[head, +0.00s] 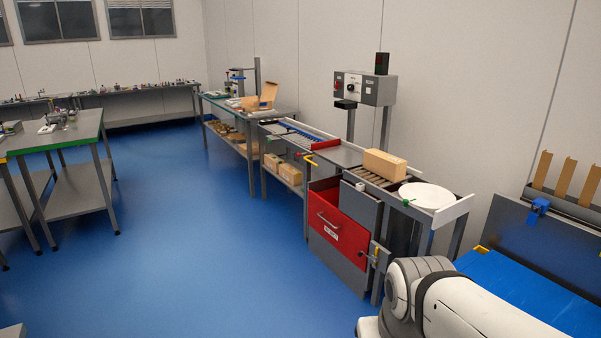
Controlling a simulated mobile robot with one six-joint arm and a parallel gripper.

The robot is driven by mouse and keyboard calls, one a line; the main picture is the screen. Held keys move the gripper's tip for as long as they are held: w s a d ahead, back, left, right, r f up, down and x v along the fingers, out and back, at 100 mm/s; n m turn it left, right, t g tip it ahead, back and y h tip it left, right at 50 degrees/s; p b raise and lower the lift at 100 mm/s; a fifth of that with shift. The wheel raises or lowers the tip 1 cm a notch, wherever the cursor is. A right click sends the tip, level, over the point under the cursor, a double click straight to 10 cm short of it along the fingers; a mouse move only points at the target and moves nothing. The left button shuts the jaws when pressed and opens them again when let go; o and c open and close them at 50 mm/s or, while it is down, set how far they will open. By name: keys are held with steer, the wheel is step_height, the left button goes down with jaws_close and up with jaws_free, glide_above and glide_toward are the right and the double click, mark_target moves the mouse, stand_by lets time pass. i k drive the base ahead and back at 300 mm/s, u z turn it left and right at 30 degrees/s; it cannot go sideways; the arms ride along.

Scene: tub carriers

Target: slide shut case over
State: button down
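A closed brown cardboard case (385,165) sits on the short roller section (366,181) of the conveyor line, right of centre. Its top looks flat and shut. A white round disc (428,196) lies just to its right, at the line's near end. A red plate (326,146) stands across the line to the left of the case, with a grey flat section between. My white arm shows at the bottom right, but my gripper is out of the picture and nothing of it touches the case.
A grey control box (364,88) rises behind. An open carton (265,97) is on the far bench. A blue surface (520,290) lies right. The blue floor (200,240) is clear.

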mark_target(393, 168)
steer(key=i, duration=3.15)
steer(key=z, duration=0.5)
